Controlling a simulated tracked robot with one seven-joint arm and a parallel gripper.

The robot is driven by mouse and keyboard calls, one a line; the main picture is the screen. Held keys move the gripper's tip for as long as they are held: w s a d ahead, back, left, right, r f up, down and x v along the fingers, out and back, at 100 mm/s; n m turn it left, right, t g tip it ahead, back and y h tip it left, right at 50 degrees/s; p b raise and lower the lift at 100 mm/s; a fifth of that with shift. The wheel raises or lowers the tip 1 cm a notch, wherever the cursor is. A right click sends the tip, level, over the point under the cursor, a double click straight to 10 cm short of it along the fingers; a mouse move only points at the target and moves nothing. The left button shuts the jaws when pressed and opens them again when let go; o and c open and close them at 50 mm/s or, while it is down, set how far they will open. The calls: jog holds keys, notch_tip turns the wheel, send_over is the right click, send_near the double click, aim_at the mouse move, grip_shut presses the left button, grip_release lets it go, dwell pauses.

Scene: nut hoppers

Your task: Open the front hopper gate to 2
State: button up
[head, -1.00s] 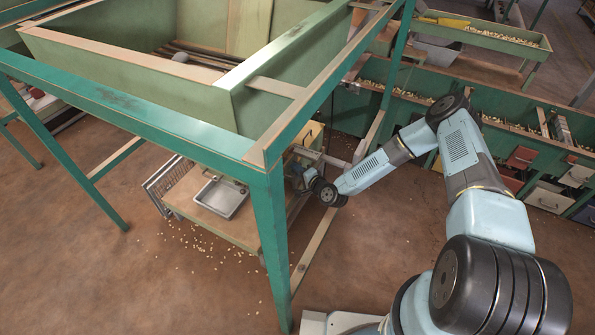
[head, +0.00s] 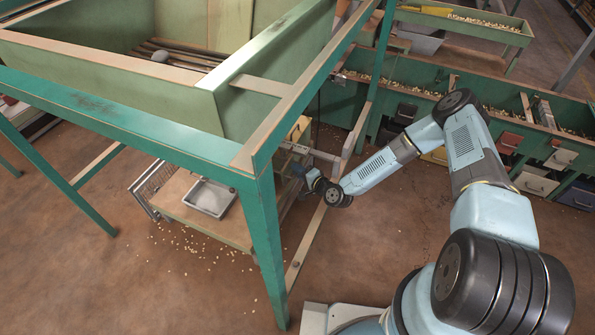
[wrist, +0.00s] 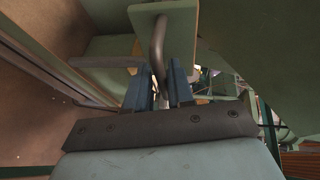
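In the wrist view, a bent metal rod handle (wrist: 157,45) stands on a pale green plate (wrist: 180,25), which looks like the gate. The two blue fingers of my gripper (wrist: 159,92) are close on either side of the rod, and it runs down between them. They look shut on it, with little or no gap showing. In the head view, my gripper (head: 313,180) is low under the green-framed hopper (head: 190,88), beside the table leg. The handle is too small to make out there. No gate scale or number can be read.
A green leg (head: 268,250) stands just left of my gripper. A low cart (head: 180,185) with a metal tray (head: 210,198) is under the hopper. Nuts lie scattered on the floor. A long green trough (head: 420,90) stands behind.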

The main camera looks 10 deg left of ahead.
dwell(0.3)
jog(key=v, duration=1.3)
jog(key=shift+s+d, duration=0.15)
jog(key=shift+d, duration=0.25)
